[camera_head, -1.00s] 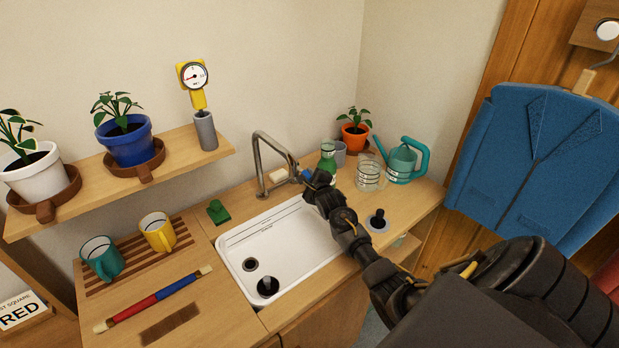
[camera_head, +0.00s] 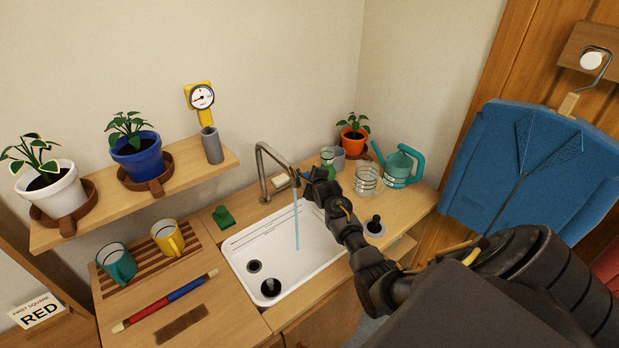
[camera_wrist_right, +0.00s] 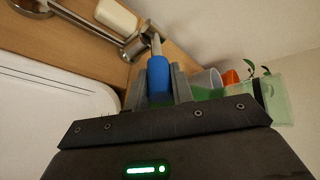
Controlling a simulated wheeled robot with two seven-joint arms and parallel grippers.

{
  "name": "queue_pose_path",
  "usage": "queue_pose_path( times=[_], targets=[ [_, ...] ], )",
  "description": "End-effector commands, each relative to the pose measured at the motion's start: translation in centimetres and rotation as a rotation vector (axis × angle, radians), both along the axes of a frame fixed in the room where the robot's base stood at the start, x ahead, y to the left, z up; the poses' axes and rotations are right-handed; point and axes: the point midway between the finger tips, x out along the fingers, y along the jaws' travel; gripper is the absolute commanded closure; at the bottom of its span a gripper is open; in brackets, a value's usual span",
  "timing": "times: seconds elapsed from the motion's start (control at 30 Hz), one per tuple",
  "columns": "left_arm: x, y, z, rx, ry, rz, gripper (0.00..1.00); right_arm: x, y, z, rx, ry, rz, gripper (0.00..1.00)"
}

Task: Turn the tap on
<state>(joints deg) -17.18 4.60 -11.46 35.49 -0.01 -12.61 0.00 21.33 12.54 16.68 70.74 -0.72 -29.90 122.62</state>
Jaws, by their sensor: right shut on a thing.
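The metal tap (camera_head: 263,175) stands at the back edge of the white sink (camera_head: 240,262). A thin blue stream of water (camera_head: 297,225) falls from its spout into the basin. In the right wrist view the tap's lever has a blue grip (camera_wrist_right: 158,78) on a metal stem (camera_wrist_right: 156,44). My right gripper (camera_head: 308,176) is at the lever beside the spout. In the wrist view its fingers (camera_wrist_right: 158,92) are shut around the blue grip. My left gripper is out of view.
A soap bar (camera_head: 280,182) lies behind the sink. Glass jars (camera_head: 367,180) and a teal watering can (camera_head: 398,170) stand to its right. A green item (camera_head: 224,217) and two mugs (camera_head: 167,238) are at the left. A shelf with potted plants overhangs the left counter.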

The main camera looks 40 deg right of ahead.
Motion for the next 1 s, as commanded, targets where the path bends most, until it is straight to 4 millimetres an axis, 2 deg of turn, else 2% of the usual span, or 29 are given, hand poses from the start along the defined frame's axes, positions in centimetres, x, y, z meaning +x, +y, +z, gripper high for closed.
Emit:
queue_pose_path(
  times=[0.03,0.07,0.23,0.57,0.67,1.0],
  targets=[
    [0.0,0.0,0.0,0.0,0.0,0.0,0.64,0.0,0.0,-0.1,0.0,0.001,0.001,1.0],
    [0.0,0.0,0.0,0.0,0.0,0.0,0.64,0.0,0.0,-0.1,0.0,0.001,0.001,0.75],
    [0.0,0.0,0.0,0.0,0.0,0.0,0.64,0.0,0.1,-0.1,0.0,0.001,0.002,0.55],
    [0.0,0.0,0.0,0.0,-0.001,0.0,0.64,-0.2,0.2,0.1,-0.001,0.0,0.001,0.55],
    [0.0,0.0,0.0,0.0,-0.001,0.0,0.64,-0.9,0.5,0.4,0.0,-0.001,0.002,0.55],
    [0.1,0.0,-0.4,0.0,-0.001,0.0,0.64,-4.9,2.1,2.3,0.0,-0.001,0.002,0.55]
  ],
)
